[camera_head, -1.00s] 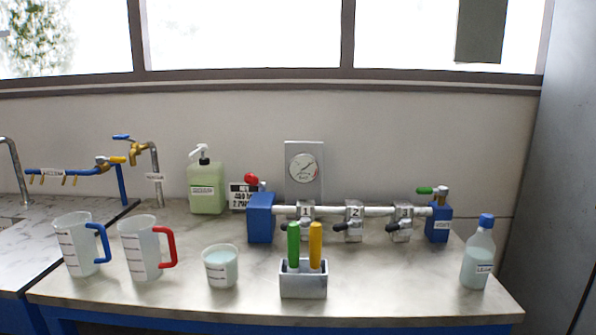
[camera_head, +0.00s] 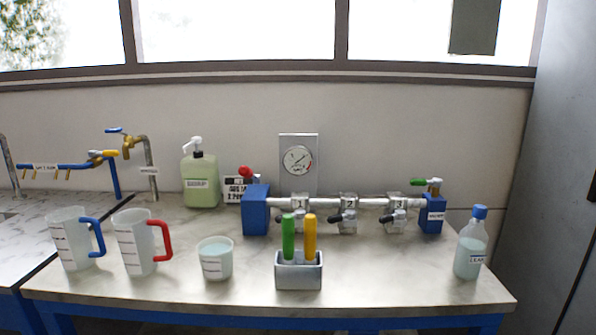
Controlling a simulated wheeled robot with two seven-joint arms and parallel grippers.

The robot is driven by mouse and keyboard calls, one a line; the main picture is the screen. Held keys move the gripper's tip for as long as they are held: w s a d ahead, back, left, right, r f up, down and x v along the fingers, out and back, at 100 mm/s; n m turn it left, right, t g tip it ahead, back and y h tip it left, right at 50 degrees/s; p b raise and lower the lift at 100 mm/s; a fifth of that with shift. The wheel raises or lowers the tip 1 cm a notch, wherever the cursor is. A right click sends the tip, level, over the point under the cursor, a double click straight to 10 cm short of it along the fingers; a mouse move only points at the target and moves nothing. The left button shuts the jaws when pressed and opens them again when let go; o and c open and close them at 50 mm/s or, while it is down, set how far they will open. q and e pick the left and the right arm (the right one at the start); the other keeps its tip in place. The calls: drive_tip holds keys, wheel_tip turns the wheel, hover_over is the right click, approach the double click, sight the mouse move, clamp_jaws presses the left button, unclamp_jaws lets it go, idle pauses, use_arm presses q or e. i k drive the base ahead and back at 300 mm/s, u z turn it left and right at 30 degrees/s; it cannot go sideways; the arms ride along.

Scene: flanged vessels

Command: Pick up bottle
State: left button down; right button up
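A clear bottle (camera_head: 470,248) with a blue cap and a small label stands upright near the right end of the bench, in the camera_head view. It holds pale liquid. A green pump bottle (camera_head: 201,181) with a white pump head stands upright at the back, left of the middle. Neither of my grippers shows in the view.
The bench (camera_head: 380,285) carries a jug with a blue handle (camera_head: 72,240), a jug with a red handle (camera_head: 136,243), a cup (camera_head: 214,260), a holder (camera_head: 298,275) with green and yellow handles, and a valve pipe (camera_head: 330,203). Bare bench lies left of the clear bottle.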

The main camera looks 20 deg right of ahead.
sight(469, 256)
drive_tip(key=z, duration=1.3)
